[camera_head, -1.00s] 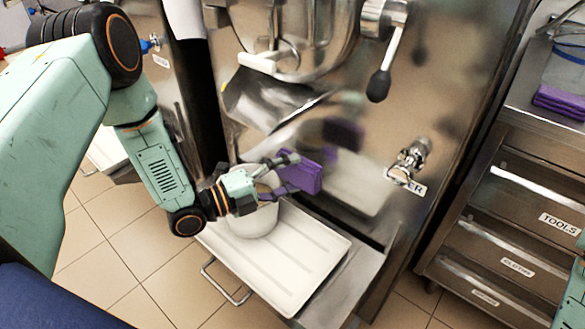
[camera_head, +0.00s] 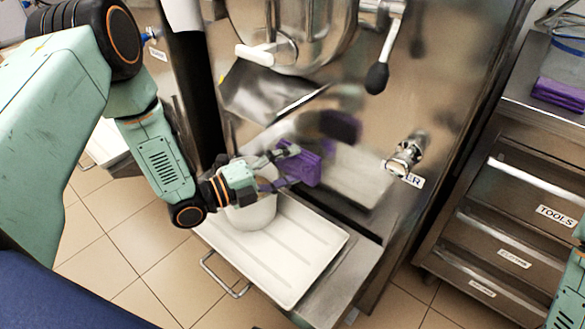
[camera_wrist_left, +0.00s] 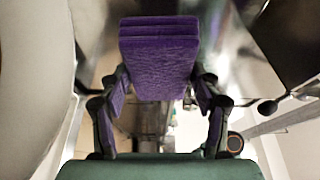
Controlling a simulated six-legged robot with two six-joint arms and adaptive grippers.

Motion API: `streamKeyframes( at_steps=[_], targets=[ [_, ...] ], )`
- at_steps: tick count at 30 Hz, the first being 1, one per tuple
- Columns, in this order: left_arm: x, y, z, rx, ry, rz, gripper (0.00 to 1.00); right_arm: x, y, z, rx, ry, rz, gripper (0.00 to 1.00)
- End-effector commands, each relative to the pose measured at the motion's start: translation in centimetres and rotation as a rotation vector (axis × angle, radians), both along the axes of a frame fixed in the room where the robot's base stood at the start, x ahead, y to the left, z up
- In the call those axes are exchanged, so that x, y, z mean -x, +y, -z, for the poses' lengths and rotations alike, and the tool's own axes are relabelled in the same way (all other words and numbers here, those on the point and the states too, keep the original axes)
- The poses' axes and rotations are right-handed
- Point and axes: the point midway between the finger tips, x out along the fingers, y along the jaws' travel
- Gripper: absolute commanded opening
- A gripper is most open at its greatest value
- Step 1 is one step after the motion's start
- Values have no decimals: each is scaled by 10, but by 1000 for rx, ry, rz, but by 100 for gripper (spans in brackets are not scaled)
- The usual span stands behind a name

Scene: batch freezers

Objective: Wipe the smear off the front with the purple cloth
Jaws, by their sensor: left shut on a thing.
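The purple cloth (camera_head: 304,168) is a folded pad between the fingers of my left gripper (camera_head: 285,168). In the left wrist view the cloth (camera_wrist_left: 160,58) sticks out beyond the fingertips. My left gripper is shut on it, in front of the shiny steel machine front (camera_head: 300,105). A dark purplish patch (camera_head: 340,125) shows on that front, up and right of the cloth. I cannot tell whether it is the smear or the cloth's reflection. A gap seems to lie between cloth and front. My right gripper is out of view; only part of that arm shows at the right edge.
A white tray (camera_head: 318,262) with a pale round tub (camera_head: 252,212) lies below my left gripper. A black-knobbed lever (camera_head: 377,78), a steel chute (camera_head: 262,92) and a tap (camera_head: 406,152) stick out of the machine. A drawer cabinet (camera_head: 510,225) holds more purple cloths (camera_head: 558,95).

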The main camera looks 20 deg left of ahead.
Motion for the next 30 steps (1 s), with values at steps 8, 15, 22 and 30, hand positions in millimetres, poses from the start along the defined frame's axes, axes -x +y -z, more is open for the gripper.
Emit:
streamKeyframes(
  at_steps=[8, 15, 22, 30],
  targets=[
    [-27, -10, 1, -2, -3, 3, 38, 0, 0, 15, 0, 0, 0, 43],
    [-43, -16, 1, -1, -2, 3, 38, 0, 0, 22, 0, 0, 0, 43],
    [-46, -17, 0, -1, -1, 1, 38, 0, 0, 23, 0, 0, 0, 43],
    [-46, -17, 0, -1, -1, 1, 38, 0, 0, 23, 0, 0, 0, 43]
  ],
)
